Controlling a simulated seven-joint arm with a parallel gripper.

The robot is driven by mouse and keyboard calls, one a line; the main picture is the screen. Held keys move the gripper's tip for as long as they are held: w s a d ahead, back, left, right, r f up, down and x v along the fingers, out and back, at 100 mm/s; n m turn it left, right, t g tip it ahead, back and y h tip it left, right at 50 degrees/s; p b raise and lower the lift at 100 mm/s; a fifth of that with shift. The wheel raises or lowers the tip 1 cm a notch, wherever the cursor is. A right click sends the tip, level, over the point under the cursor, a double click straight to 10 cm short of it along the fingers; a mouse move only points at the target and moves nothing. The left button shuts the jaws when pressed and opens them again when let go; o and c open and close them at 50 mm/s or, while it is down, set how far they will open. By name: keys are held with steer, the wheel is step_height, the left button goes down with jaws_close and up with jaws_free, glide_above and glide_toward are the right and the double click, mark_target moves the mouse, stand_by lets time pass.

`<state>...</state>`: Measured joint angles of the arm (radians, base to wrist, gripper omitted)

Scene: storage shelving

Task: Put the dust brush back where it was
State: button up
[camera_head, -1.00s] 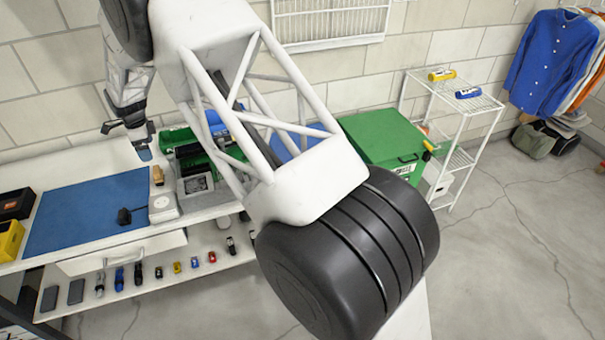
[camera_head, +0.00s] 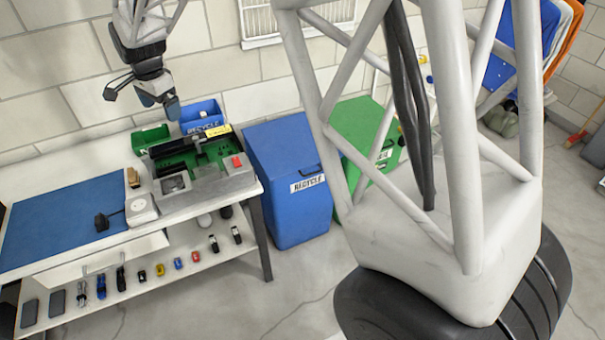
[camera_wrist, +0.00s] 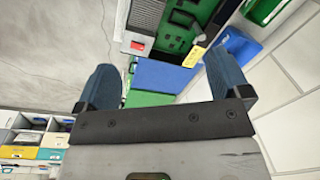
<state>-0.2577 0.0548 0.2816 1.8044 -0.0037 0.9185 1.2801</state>
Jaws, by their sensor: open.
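I cannot single out the dust brush with certainty. A small tan, brush-like object (camera_head: 133,177) stands on the workbench between the blue mat and the grey-green machine; it is too small to identify surely. My gripper (camera_head: 140,98) is above the back of the workbench, in front of the wall, clear of the bench items. In the wrist view my gripper (camera_wrist: 160,65) has its two blue fingers wide apart, with nothing held between them.
The workbench has a blue mat (camera_head: 62,220), a grey-green machine (camera_head: 205,170) and small bins behind it. A lower shelf (camera_head: 150,292) holds several small items. A blue recycle bin (camera_head: 285,170) and a green bin (camera_head: 362,125) stand to the right. My arm blocks much of the right side.

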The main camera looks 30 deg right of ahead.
steer(key=s+d+r+n, duration=0.3)
steer(key=s+d, duration=0.3)
steer(key=s, duration=0.4)
steer(key=s+d+r+n+t, duration=0.15)
steer(key=s+d, duration=0.35)
steer(key=s, duration=0.6)
steer(key=s+d+r+n, duration=0.35)
steer(key=s+d, duration=0.25)
steer(key=s, duration=0.4)
steer(key=s+d+f+n, duration=0.2)
steer(key=s+f+n, duration=0.1)
steer(key=s, duration=0.8)
steer(key=shift+s+d+f, duration=0.15)
